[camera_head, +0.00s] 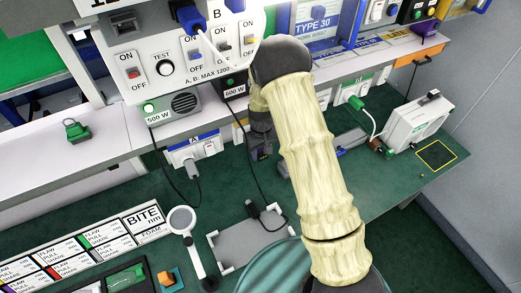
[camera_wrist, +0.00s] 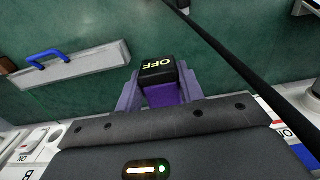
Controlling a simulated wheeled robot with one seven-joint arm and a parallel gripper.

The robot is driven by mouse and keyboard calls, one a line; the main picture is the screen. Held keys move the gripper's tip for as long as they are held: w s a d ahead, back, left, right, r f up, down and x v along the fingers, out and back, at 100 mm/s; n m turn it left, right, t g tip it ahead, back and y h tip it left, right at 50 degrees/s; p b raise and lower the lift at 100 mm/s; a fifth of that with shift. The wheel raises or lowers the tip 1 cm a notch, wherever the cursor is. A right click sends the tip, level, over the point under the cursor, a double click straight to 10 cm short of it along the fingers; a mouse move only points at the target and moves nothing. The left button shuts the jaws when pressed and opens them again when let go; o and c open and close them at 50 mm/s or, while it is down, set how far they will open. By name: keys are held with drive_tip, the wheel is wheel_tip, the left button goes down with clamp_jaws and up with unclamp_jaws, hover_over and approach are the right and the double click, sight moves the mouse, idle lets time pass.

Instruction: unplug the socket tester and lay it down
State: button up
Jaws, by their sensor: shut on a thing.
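My gripper (camera_wrist: 160,88) is shut on the socket tester (camera_wrist: 158,70), a small dark block whose face reads OFF in yellow letters. In the wrist view it sits between the two purple fingers, with green bench top beyond it. In the head view my gripper (camera_head: 261,138) is largely hidden behind my arm, left of it and near the shelf's front edge. The tester's prongs do not show, and I cannot tell whether it touches a socket. A white socket unit marked A (camera_head: 195,149) is on the shelf front, with a dark plug in it.
A black cable (camera_wrist: 240,62) runs close beside the tester. A tray with a blue handle (camera_wrist: 95,68) lies on the bench. In the head view, a grey frame (camera_head: 237,251), a magnifier (camera_head: 183,221) and a white box (camera_head: 418,120) stand around.

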drive_tip(key=shift+s+d, duration=0.1)
drive_tip(key=shift+s, duration=0.2)
drive_tip(key=shift+s+d, duration=0.2)
drive_tip(key=shift+s, duration=0.25)
drive_tip(key=shift+s+d, duration=0.2)
drive_tip(key=shift+s, duration=0.25)
drive_tip(key=shift+f, duration=0.15)
drive_tip(key=s+d+f+m+b, duration=0.3)
drive_tip(key=d+f+b, duration=0.3)
drive_tip(key=d+f, duration=0.3)
wheel_tip(320, 180, down, 3)
drive_tip(key=shift+f+m+b, duration=0.1)
drive_tip(key=shift+m+b, duration=0.2)
drive_tip(key=shift+m, duration=0.5)
drive_tip(key=shift+s+d, duration=0.1)
